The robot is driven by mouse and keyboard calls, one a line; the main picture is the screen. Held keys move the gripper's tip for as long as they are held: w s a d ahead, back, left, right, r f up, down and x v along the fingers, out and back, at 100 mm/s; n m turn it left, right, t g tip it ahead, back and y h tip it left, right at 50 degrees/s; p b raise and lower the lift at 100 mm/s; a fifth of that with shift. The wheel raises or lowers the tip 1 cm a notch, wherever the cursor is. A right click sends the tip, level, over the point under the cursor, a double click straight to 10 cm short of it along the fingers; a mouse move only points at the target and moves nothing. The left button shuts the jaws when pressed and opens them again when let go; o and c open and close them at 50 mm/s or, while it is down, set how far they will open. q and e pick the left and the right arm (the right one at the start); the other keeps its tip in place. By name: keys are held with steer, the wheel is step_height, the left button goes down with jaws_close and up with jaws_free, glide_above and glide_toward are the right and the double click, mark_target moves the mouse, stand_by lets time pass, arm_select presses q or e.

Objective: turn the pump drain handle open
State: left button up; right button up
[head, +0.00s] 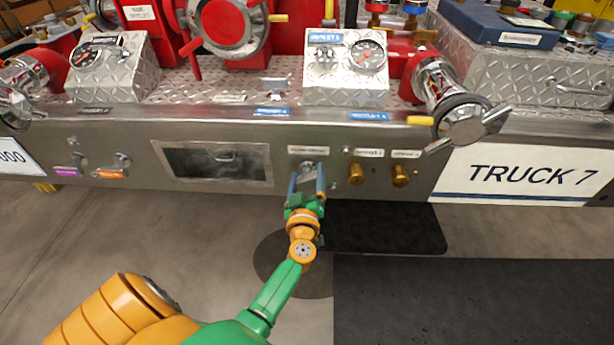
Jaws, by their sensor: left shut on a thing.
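The pump drain handle (306,168) is a small metal fitting on the front face of the steel bumper, under a white label (308,150) too small to read. My left gripper (307,180) reaches up to it from below, with its blue fingers on either side. The gripper is shut on the handle, and the fingers hide much of it. How far the handle is turned cannot be told. My right gripper is not in view.
Two brass fittings (400,176) stick out just right of the handle. A recessed panel (218,163) and handles with purple and orange tags (110,173) lie left. A capped outlet (465,120) juts out at upper right.

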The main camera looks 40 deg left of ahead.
arm_select(q)
steer(key=n, duration=0.7)
steer(key=shift+f, duration=0.15)
steer(key=shift+n, duration=1.2)
steer(key=shift+f+n, duration=0.1)
steer(key=shift+n, duration=1.2)
